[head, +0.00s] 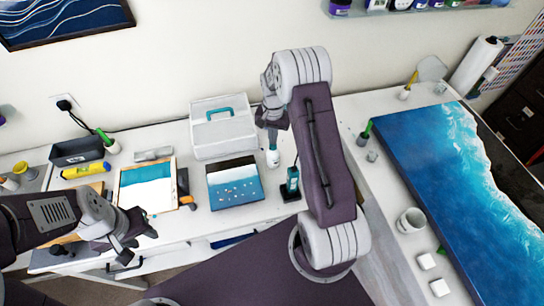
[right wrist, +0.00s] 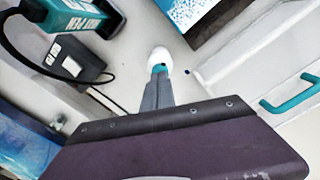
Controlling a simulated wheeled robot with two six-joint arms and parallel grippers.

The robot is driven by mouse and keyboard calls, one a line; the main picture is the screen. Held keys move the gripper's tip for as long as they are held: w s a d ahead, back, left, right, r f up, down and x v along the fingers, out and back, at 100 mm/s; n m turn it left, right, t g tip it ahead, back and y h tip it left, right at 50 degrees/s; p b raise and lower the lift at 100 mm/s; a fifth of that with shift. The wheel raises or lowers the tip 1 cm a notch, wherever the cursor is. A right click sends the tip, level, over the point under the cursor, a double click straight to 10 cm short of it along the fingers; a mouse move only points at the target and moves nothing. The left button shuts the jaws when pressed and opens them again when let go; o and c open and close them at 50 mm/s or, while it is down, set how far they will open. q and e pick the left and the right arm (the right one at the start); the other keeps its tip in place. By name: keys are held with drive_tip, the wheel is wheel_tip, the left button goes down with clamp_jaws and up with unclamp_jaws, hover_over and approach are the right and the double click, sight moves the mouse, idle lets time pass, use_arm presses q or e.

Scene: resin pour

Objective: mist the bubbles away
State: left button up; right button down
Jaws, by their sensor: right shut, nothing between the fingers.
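A small white bottle (head: 273,158) with a teal part stands on the white table, left of a teal cordless tool. My right gripper (head: 270,122) is just above and behind it; its fingers are shut and empty. In the right wrist view the bottle (right wrist: 158,57) shows just beyond the fingertips (right wrist: 158,82), partly covered by them. A panel with a dark, white and blue pour (head: 236,188) lies left of the bottle, with several pale bubbles on its blue part. My left gripper (head: 138,236) is open and empty near the table's front edge.
The teal tool (head: 292,178) stands on a black base, also in the right wrist view (right wrist: 85,14). A white case (head: 222,140) with a teal handle stands behind the panel. A framed blue-white piece (head: 147,188) and yellow bottle (head: 86,170) are left. A blue table (head: 440,190) is right.

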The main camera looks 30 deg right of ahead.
drive_tip(key=shift+f+b, duration=0.5)
drive_tip(key=shift+f, duration=0.35)
drive_tip(key=shift+r+p, duration=0.85)
drive_tip(key=shift+r, duration=0.2)
drive_tip(key=shift+f, duration=0.15)
